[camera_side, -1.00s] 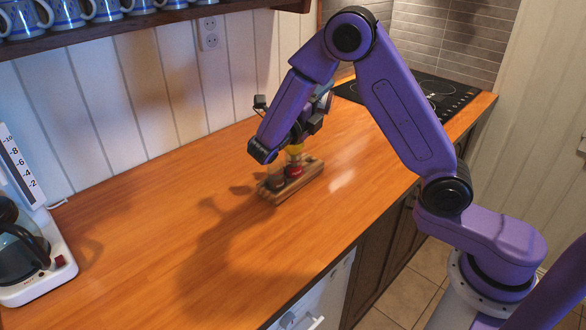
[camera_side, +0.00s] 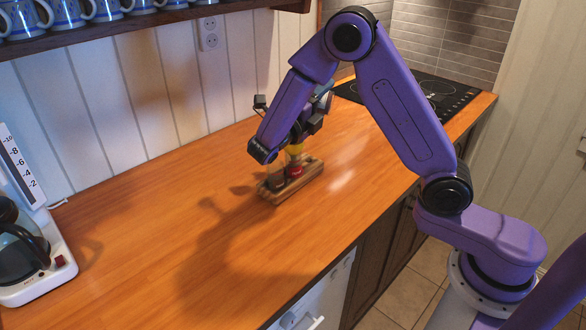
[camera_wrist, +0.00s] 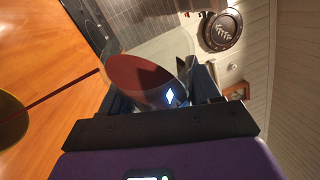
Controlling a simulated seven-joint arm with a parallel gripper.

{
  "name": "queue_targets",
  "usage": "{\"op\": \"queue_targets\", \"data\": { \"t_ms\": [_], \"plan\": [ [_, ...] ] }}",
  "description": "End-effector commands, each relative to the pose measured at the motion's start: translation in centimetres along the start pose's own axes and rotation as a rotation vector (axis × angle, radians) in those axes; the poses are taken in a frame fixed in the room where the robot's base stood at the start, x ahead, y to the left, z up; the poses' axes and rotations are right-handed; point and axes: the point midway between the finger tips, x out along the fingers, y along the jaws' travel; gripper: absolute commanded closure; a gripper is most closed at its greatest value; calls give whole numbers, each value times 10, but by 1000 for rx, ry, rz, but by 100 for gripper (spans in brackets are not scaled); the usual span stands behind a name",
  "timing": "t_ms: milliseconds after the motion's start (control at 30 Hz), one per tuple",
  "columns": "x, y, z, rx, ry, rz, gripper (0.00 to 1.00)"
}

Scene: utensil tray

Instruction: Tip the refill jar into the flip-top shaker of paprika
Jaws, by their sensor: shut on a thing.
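My gripper (camera_wrist: 160,92) is shut on the refill jar (camera_wrist: 148,60), a clear glass vessel with dark red-brown powder (camera_wrist: 140,82) and a white diamond mark. The wrist view is rolled over, with the counter on its left side, so the jar is tipped well over. In the side view my gripper (camera_side: 297,132) is above a small wooden rack (camera_side: 305,178). A yellow part (camera_side: 295,149) shows just below it; I cannot tell what it belongs to. The rack holds a container with a red top (camera_side: 295,169) and a darker one (camera_side: 276,181).
The orange wooden counter (camera_side: 150,240) is clear around the rack. A coffee maker (camera_side: 30,255) stands at the far left, a black cooktop (camera_side: 440,92) at the back right. A shelf of blue mugs (camera_side: 80,8) hangs above. A yellowish round edge (camera_wrist: 10,122) shows in the wrist view.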

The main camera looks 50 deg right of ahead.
Motion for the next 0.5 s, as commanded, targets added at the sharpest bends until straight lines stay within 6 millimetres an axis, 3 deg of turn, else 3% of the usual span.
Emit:
{"op": "queue_targets", "data": {
  "t_ms": [500],
  "plan": [
    [0, -3, 2, -51, -15, -22, 75]
  ]
}}
